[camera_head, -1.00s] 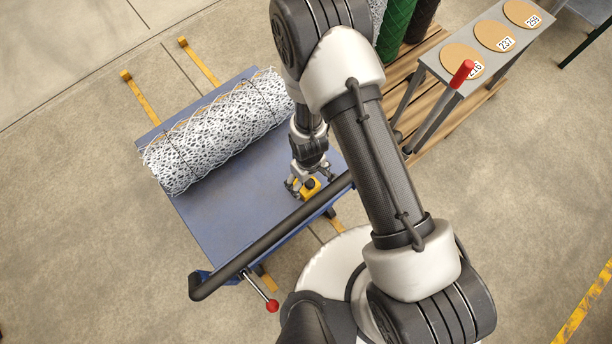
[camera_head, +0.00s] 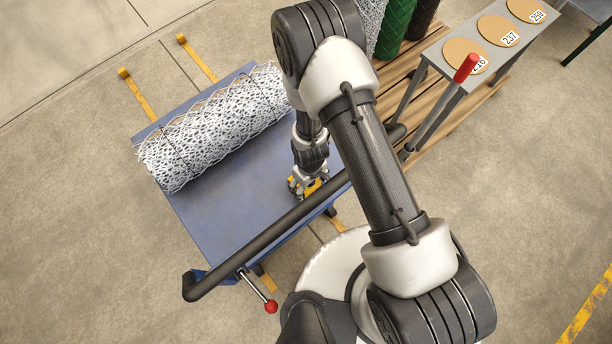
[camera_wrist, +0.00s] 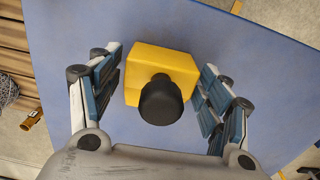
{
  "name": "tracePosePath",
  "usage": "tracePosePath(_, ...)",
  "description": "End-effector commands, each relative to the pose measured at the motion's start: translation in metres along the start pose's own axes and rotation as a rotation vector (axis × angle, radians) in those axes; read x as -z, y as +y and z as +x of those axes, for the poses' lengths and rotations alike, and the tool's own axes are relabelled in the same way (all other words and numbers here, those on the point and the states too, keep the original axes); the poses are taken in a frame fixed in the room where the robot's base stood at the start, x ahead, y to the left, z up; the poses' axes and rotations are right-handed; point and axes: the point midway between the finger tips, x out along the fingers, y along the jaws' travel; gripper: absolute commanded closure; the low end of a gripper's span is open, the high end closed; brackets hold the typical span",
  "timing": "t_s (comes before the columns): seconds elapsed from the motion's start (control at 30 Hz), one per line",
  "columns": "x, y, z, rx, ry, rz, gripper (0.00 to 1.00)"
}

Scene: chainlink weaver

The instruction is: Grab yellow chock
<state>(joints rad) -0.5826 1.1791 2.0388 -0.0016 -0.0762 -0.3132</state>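The yellow chock (camera_wrist: 155,62) with a black round knob (camera_wrist: 161,101) sits on the blue cart deck, in the middle of the wrist view. In the head view only bits of the yellow chock (camera_head: 313,186) show, mostly hidden by my gripper (camera_head: 307,188). In the wrist view my gripper (camera_wrist: 161,64) has one finger on each side of the chock. The fingers are spread, with a narrow gap at the left side and the right finger very close to the chock.
A roll of chain-link mesh (camera_head: 215,128) lies across the far part of the blue deck (camera_head: 225,210). A black push bar (camera_head: 265,238) runs along the near edge. A grey stand (camera_head: 455,65) with numbered discs and a wooden pallet (camera_head: 420,95) are at the right.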

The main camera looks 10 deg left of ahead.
Motion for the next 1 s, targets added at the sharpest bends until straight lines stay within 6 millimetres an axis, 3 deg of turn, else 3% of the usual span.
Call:
tracePosePath(0.67, 0.0, 0.0, 0.0, 0.0, 0.0, 0.0, 0.77)
tracePosePath(0.87, 0.0, 0.0, -0.001, 0.0, 0.0, 0.0, 0.77)
tracePosePath(1.0, 0.001, 0.0, -0.013, -0.001, 0.002, 0.0, 0.77)
